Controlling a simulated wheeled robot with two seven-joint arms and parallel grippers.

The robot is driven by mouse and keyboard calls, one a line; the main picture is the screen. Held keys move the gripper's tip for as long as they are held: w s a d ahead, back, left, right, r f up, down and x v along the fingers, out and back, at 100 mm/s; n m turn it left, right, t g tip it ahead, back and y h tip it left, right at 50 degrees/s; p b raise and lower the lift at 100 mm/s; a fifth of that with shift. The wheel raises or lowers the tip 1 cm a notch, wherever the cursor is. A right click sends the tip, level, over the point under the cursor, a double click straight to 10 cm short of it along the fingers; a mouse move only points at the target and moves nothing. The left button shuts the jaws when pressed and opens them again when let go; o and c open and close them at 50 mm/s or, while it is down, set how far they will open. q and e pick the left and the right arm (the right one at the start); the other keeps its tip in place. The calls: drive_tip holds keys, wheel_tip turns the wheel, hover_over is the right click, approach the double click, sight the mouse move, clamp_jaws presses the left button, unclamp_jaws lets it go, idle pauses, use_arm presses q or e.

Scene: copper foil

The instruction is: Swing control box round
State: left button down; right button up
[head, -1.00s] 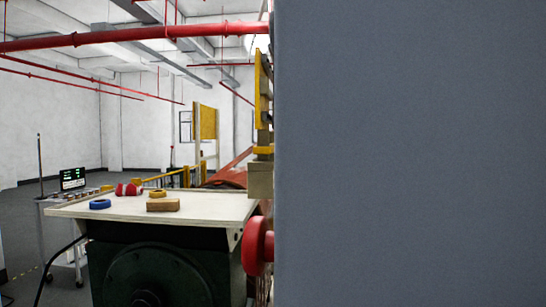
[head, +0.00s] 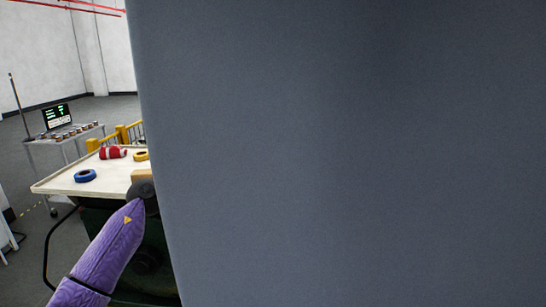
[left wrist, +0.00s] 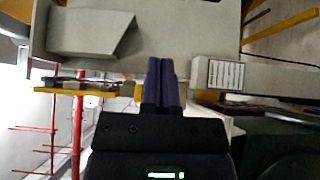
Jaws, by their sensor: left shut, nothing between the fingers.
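A large plain blue-grey face (head: 350,150) fills most of the head view; it may be the side of the control box, but no controls show on it. My left arm reaches up from the bottom left, and its dark wrist ends at the left edge of this face; the fingers are hidden there. In the left wrist view my left gripper (left wrist: 160,62) is shut and empty, its fingertips close to a pale grey housing (left wrist: 190,20). I cannot tell whether they touch it. My right gripper is in neither view.
A cream worktable (head: 60,186) at the left holds a blue ring (head: 85,176), a red roll (head: 111,153) and a yellow ring (head: 141,155). A trolley (head: 70,138) with a laptop (head: 57,117) stands behind. Grey floor is open at far left.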

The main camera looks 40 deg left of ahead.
use_arm(q)
drive_tip(key=w+d+p, duration=0.4)
drive_tip(key=w, duration=0.4)
drive_tip(key=shift+d, duration=0.15)
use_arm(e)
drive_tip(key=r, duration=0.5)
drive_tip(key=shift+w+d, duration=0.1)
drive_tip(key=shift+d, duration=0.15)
